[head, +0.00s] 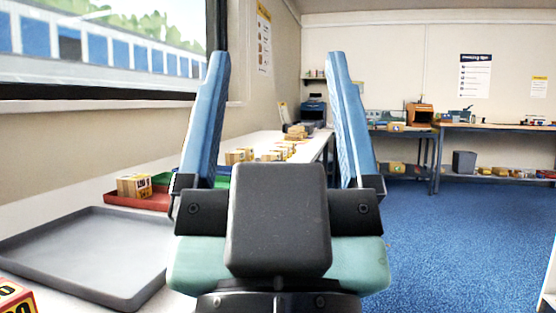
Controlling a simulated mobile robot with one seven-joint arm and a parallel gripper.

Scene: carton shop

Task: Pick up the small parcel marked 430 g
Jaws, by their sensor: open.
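My gripper (278,62) is open and empty, with two blue fingers spread wide apart in the middle of the head view. Several small cardboard parcels (236,157) stand in a row on the white bench, beyond my gripper and seen between its fingers. Another parcel (134,187) stands at the red tray, left of my gripper. A red and yellow box (14,297) with large digits is cut off at the bottom left corner. The markings on the small parcels are too small to read, so I cannot tell which one says 430 g.
An empty grey tray (80,295) lies on the bench at the left front. A red tray (153,200) and a green tray (222,172) lie behind it. The wall with the window bounds the left. Blue floor (450,235) is open at the right, with workbenches (490,126) along the back.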

